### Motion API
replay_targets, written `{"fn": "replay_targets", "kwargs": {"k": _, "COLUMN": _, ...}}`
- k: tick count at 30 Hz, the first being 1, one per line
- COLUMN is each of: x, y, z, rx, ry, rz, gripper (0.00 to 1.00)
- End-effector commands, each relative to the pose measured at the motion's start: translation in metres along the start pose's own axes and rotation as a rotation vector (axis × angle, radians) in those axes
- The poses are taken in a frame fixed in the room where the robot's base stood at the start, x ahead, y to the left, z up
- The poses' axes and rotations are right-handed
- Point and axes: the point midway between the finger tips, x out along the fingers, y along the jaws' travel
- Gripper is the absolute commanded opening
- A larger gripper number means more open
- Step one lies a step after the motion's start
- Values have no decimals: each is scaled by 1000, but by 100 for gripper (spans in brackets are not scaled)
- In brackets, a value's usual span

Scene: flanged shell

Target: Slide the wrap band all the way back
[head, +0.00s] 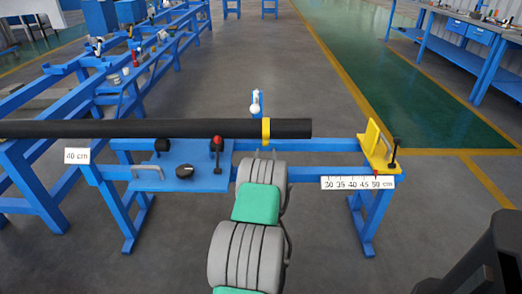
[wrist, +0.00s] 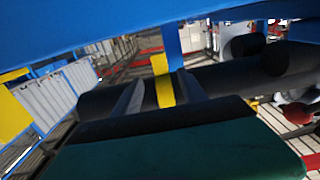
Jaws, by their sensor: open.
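The wrap band (head: 266,131) is a yellow ring around the black pipe (head: 150,129), near the pipe's right end. My gripper (head: 264,154) is open, just on the near side of the pipe and below the band in the head view. In the wrist view, the yellow band (wrist: 164,88) shows between the two grey fingers of my gripper (wrist: 160,97). I cannot tell whether the fingers touch the band. The band's far side is hidden.
A blue stand (head: 320,145) runs under the pipe. A yellow bracket (head: 375,146) with a dark handle stands at its right end, above a scale (head: 358,183) marked 30 to 50 cm. A red-topped lever (head: 217,152) and black knob (head: 184,171) sit left of my gripper.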

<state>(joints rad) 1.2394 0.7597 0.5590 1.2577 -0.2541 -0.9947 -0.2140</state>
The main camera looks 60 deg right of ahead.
Motion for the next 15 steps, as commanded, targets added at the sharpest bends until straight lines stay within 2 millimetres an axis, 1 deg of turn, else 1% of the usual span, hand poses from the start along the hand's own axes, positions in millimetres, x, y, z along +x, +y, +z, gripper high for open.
{"fn": "replay_targets", "kwargs": {"k": 3, "x": 23, "y": -1, "z": 2, "rx": 0, "ry": 0, "rz": -2, "gripper": 49}}
{"fn": "replay_targets", "kwargs": {"k": 6, "x": 42, "y": -2, "z": 2, "rx": 0, "ry": -2, "rz": -2, "gripper": 49}}
{"fn": "replay_targets", "kwargs": {"k": 9, "x": 55, "y": -2, "z": 2, "rx": -1, "ry": -3, "rz": -2, "gripper": 49}}
{"fn": "replay_targets", "kwargs": {"k": 12, "x": 62, "y": -2, "z": 0, "rx": 0, "ry": -2, "rz": -2, "gripper": 49}}
{"fn": "replay_targets", "kwargs": {"k": 15, "x": 62, "y": -2, "z": 0, "rx": 1, "ry": -4, "rz": -2, "gripper": 49}}
